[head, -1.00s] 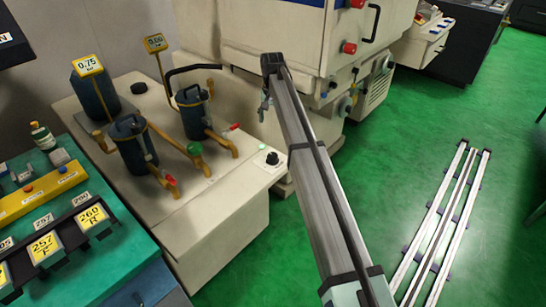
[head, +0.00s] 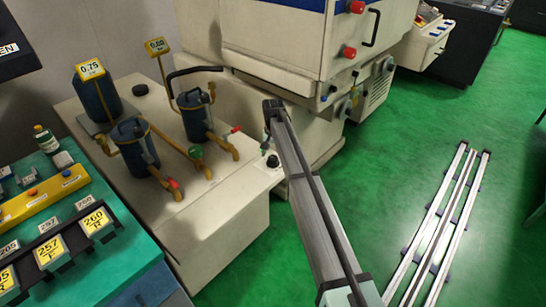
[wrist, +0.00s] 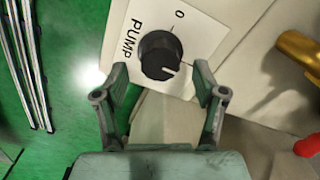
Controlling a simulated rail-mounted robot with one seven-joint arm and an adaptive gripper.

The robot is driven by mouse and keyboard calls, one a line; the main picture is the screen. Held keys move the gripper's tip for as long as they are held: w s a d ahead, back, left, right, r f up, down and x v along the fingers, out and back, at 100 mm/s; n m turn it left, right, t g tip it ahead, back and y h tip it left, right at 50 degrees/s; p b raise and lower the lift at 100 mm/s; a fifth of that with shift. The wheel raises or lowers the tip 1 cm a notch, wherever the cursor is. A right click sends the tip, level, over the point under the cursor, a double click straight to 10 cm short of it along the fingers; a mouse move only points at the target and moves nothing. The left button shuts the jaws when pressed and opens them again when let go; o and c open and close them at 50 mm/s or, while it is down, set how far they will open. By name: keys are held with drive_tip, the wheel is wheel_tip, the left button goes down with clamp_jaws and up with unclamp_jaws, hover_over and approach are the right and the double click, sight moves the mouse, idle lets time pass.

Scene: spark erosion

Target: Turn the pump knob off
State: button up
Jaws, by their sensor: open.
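The pump knob (wrist: 160,55) is round and black, with a pale pointer line aimed to the lower right of the wrist view. It sits on a white plate (wrist: 205,30) marked PUMP, with a 0 mark above the knob. The pointer is not on the 0 mark. My gripper (wrist: 161,78) is open, its two fingers spread to the left and right just below the knob in the wrist view. Nothing is between the fingertips. In the head view the knob (head: 272,161) is at the front right corner of the cream tank, just below my gripper (head: 265,143).
Blue filter canisters (head: 135,147), yellow pipes and a red-handled valve (head: 174,185) stand on the cream tank (head: 230,205) left of the knob. The large machine (head: 275,50) rises behind. Green floor to the right is open, with pale rails (head: 440,225).

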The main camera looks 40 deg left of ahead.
drive_tip(key=shift+f, duration=1.25)
drive_tip(key=shift+c, duration=0.3)
drive_tip(key=c, duration=1.1)
drive_tip(key=n, duration=0.4)
drive_tip(key=shift+n, duration=0.3)
drive_tip(key=n, duration=0.4)
drive_tip(key=shift+n, duration=0.3)
drive_tip(key=n, duration=0.4)
drive_tip(key=shift+n, duration=2.4)
